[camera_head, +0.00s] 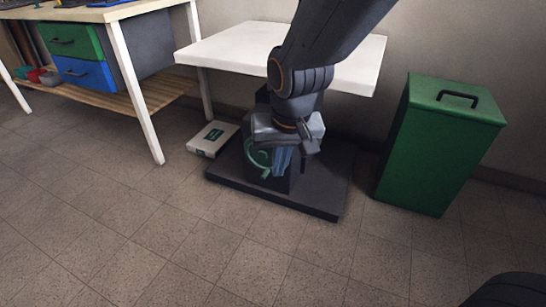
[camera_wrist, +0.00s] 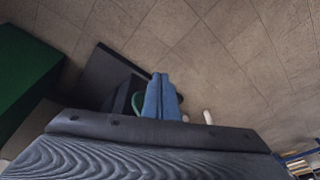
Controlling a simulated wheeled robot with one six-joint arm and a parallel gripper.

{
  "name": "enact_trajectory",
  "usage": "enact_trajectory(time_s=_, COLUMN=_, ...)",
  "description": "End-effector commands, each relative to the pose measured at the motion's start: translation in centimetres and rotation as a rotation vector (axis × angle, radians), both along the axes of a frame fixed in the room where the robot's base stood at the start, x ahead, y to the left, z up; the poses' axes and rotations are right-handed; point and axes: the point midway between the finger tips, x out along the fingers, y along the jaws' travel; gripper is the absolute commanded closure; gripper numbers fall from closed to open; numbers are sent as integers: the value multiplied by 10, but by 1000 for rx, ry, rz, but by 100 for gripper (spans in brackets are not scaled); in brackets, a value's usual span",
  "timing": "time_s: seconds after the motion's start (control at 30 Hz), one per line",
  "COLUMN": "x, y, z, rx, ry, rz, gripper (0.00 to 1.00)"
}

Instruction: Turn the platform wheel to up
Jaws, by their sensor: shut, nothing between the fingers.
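The green platform wheel (camera_head: 257,157) is on the front of a dark column that stands on a dark base plate (camera_head: 322,196). A white platform top (camera_head: 232,43) is above it. My gripper (camera_head: 282,166) is in front of the column, just right of the wheel, with its blue fingers pointing down. The fingers (camera_wrist: 161,80) are shut together and hold nothing. In the wrist view, part of the wheel (camera_wrist: 137,101) shows beside the fingers. I cannot tell whether they touch it. My gripper hides part of the wheel and column, and no up mark is readable.
A green lidded bin (camera_head: 436,150) stands to the right of the base plate. A white box (camera_head: 212,139) lies on the floor at its left. A workbench (camera_head: 117,11) with a green and a blue drawer is at the far left. The tiled floor in front is clear.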

Motion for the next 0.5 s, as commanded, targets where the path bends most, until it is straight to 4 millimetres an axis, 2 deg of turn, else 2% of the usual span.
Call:
enact_trajectory(time_s=0.03, x=23, y=-3, z=-13, rx=4, ry=-17, rz=-41, gripper=100)
enact_trajectory(time_s=0.2, x=93, y=-7, z=-56, rx=53, ry=-92, rz=-159, gripper=100)
enact_trajectory(time_s=0.4, x=159, y=-17, z=-118, rx=149, ry=-151, rz=-276, gripper=100)
enact_trajectory(time_s=0.5, x=181, y=-22, z=-150, rx=209, ry=-166, rz=-325, gripper=100)
